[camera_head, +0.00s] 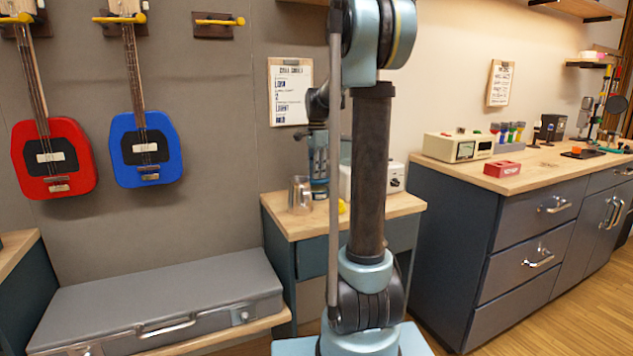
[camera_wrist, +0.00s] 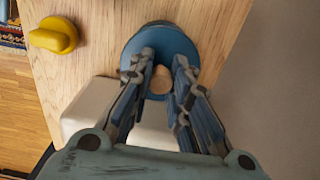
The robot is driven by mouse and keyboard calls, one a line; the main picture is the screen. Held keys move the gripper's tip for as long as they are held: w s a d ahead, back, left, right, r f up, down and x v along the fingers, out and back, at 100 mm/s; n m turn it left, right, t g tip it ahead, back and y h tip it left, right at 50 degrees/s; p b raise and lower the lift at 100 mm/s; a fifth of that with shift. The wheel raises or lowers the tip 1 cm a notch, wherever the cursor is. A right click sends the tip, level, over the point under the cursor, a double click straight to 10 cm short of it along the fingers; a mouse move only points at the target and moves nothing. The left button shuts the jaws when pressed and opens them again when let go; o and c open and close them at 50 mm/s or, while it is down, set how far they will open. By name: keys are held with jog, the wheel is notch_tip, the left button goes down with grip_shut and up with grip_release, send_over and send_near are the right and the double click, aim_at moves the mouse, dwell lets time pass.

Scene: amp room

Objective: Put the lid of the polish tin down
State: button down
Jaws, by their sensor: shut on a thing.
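My gripper (camera_wrist: 160,72) points down over a small wooden bench top, its two fingers on a blue round lid (camera_wrist: 148,40). A small pale tan patch (camera_wrist: 162,80) shows between the fingers, and I cannot tell what it is. The fingers hide part of the lid. I cannot tell whether the lid touches the wood or hangs just above it. In the head view my gripper (camera_head: 319,185) is partly behind my arm, beside a metal jug (camera_head: 299,195); the lid is not clear there. I cannot make out the rest of the polish tin.
A white box (camera_wrist: 82,110) stands close to my fingers in the wrist view. A yellow object (camera_wrist: 55,35) sits near the bench's left edge. Bare wood (camera_wrist: 215,25) lies right of the lid. A grey case (camera_head: 160,300) lies left of the small bench (camera_head: 285,222) in the head view.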

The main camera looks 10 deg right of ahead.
notch_tip(320, 180, up, 5)
jog(key=shift+r, duration=0.2)
jog(key=shift+a+r, duration=0.1)
jog(key=shift+r, duration=0.2)
send_over(284, 199)
notch_tip(284, 199, down, 2)
jog(key=f, duration=0.1)
jog(key=shift+w+f, duration=0.2)
jog(key=shift+f, duration=4.55)
jog(key=c, duration=1.5)
grip_release()
